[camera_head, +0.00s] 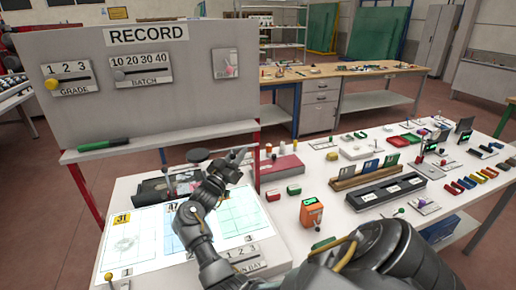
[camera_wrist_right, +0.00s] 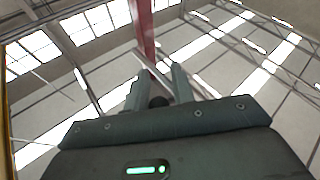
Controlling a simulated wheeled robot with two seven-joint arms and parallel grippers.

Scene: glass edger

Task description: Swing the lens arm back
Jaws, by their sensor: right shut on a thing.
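My right arm comes in from the bottom right of the head view and reaches over the lit sheets to my right gripper (camera_head: 238,158), by the red post under the record board. In the right wrist view the two fingers (camera_wrist_right: 157,95) close around a small dark round knob (camera_wrist_right: 158,102). A thin pale rod shows just beyond it. A dark round disc (camera_head: 197,155), perhaps the lens head, stands left of the gripper above a dark box (camera_head: 152,191). My arm hides much of the lens arm, so its angle is unclear. My left gripper is not in view.
The record board (camera_head: 150,85) stands behind on red posts, with a green-handled tool (camera_head: 103,145) on its ledge. An orange device (camera_head: 311,212), a dark tray (camera_head: 385,190) and several small colored parts lie to the right on the white table (camera_head: 285,240).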

